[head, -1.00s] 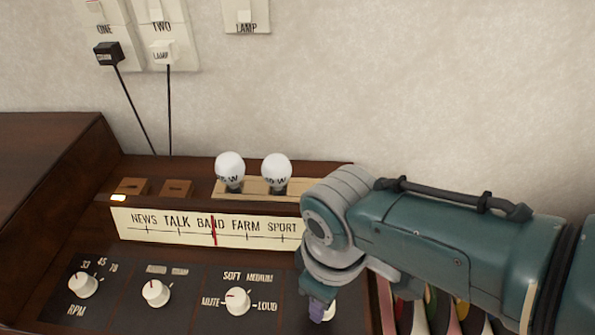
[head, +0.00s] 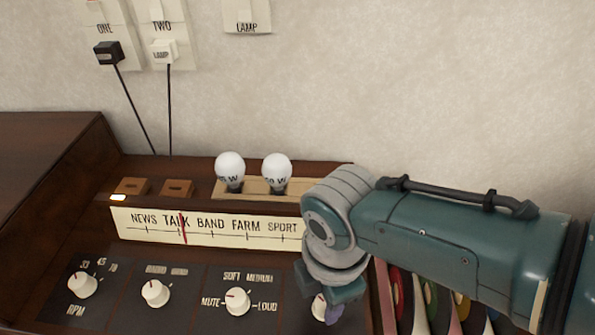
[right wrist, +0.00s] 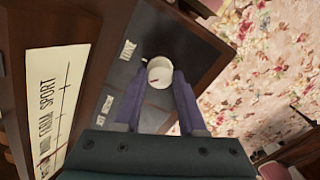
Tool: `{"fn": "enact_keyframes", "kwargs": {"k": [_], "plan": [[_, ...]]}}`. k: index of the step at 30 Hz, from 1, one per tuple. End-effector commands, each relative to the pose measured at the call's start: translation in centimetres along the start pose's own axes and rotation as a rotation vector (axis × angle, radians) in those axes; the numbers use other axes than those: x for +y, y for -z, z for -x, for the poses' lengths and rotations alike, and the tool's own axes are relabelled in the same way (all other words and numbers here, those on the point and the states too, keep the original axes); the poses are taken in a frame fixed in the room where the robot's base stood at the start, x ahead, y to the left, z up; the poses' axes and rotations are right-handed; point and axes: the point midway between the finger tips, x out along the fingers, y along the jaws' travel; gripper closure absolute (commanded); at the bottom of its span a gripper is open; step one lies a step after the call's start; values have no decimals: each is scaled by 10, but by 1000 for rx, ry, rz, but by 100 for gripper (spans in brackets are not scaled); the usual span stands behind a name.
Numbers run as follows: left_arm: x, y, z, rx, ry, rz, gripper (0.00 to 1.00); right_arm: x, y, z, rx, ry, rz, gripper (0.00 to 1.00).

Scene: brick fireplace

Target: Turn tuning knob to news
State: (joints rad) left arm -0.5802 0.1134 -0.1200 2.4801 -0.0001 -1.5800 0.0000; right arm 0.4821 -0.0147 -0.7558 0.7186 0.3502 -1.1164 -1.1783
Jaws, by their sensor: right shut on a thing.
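The tuning knob (right wrist: 160,72) is a white round knob on the dark panel, at the far right of the knob row. In the head view only its left edge (head: 319,309) shows past my gripper. My right gripper (right wrist: 160,84) is shut on this knob, with one purple finger on each side of it. The cream tuning dial (head: 213,239) reads NEWS, TALK, BAND, FARM, SPORT from left to right. Its red needle (head: 183,229) stands over the TALK mark. NEWS is at the left end of the dial. My left gripper is out of view.
The volume knob (head: 237,301), a middle knob (head: 155,293) and the RPM knob (head: 82,284) sit left along the panel. Two light bulbs (head: 230,169) stand on top of the radio. Colourful records (head: 401,294) lean at its right.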

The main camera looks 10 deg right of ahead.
Motion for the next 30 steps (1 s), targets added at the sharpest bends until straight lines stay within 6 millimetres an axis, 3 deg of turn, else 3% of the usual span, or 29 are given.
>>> {"fn": "enact_keyframes", "kwargs": {"k": [30], "plan": [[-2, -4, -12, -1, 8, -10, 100, 0, 1, 1, 2, -1, 946, 100]]}}
